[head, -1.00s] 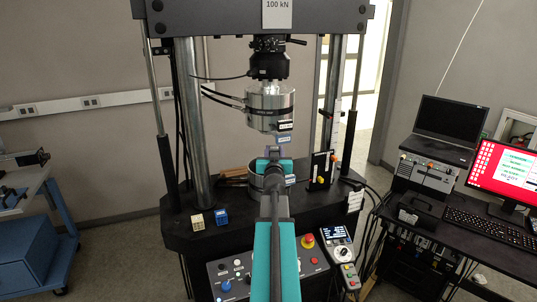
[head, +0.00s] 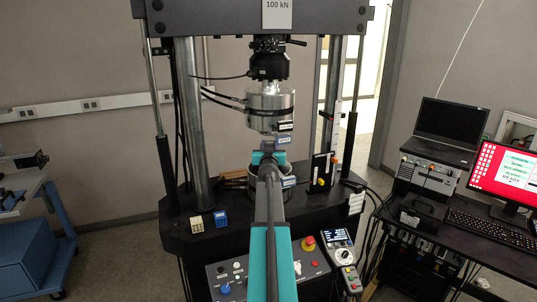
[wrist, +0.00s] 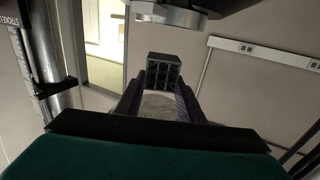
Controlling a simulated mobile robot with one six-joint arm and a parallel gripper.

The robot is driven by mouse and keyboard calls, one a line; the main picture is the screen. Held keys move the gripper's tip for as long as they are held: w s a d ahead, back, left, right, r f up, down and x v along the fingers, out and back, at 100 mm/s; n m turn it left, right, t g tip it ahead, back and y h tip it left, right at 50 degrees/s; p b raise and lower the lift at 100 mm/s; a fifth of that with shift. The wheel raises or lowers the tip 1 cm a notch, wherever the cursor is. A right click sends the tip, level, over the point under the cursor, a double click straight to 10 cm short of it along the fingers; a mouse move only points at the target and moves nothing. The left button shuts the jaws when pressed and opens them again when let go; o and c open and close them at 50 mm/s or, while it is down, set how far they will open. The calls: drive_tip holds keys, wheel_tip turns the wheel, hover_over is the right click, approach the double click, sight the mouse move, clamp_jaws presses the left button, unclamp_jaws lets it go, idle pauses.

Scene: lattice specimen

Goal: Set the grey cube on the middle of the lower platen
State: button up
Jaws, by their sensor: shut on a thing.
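The grey cube (wrist: 163,72), a dark open lattice block, shows in the wrist view between the tips of my gripper (wrist: 160,82). The two dark fingers are shut on it. The lower platen (wrist: 158,105), a round grey disc, shows between the fingers below the cube; I cannot tell whether the cube touches it. In the head view my gripper (head: 269,145) is between the upper and lower parts of the test machine. My arm covers most of the lower platen there, and I cannot make out the cube.
The silver upper cylinder (head: 270,104) hangs close above my gripper. Steel columns (head: 190,120) stand on both sides. A beige block (head: 197,223) and a blue block (head: 221,217) sit on the machine base at the left. A control panel (head: 235,272) is in front.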

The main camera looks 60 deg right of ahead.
idle(0.3)
drive_tip(key=shift+w+d, duration=0.4)
drive_tip(key=shift+d, duration=0.05)
drive_tip(key=shift+s+a+f+b, duration=0.1)
drive_tip(key=shift+a+f+b, duration=0.05)
drive_tip(key=shift+f+b, duration=1.5)
drive_tip(key=shift+f, duration=0.3)
drive_tip(key=o, duration=1)
drive_tip(key=shift+o, duration=0.2)
drive_tip(key=shift+r, duration=0.2)
drive_tip(key=v, duration=1.2)
drive_tip(key=shift+b, duration=0.35)
